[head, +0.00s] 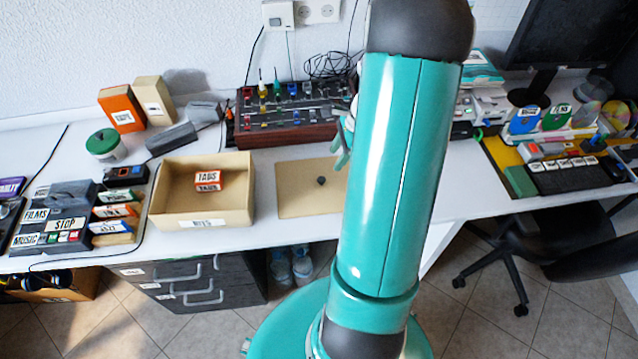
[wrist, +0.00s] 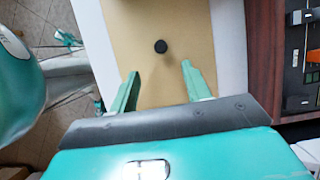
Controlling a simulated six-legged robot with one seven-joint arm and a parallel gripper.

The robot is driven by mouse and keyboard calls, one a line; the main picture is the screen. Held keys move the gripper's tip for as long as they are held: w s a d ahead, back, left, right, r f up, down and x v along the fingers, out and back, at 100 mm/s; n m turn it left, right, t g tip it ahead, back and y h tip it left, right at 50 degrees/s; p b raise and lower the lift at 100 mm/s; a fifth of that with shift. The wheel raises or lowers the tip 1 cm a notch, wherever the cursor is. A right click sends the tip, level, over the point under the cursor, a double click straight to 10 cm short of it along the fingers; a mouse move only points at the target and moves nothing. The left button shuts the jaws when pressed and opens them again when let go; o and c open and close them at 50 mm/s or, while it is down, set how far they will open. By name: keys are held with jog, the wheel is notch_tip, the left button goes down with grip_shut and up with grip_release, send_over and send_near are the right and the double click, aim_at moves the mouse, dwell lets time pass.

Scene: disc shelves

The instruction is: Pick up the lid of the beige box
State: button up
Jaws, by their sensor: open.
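The beige box (head: 202,213) stands open on the white desk in the head view, with a small orange-red "TABS" box (head: 208,180) inside. Its flat beige lid (head: 296,201) lies on the desk just right of the box, with a small dark knob (head: 321,181) on top. My arm hides the lid's right part there. In the wrist view the lid (wrist: 150,25) fills the middle, with its knob (wrist: 160,46) ahead of my gripper (wrist: 160,82). My gripper is open and empty, with its two green fingers either side of the knob's line and apart from the knob.
A control panel with a wooden base (head: 280,134) stands behind the lid and shows at the right in the wrist view (wrist: 292,55). A green-lidded jar (head: 104,146) and labelled devices (head: 62,215) stand left of the box. Bare desk (head: 275,155) surrounds the lid.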

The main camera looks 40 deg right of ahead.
aim_at(322, 179)
jog(key=x, duration=1)
jog(key=shift+w, duration=0.1)
jog(key=shift+c, duration=0.2)
grip_shut()
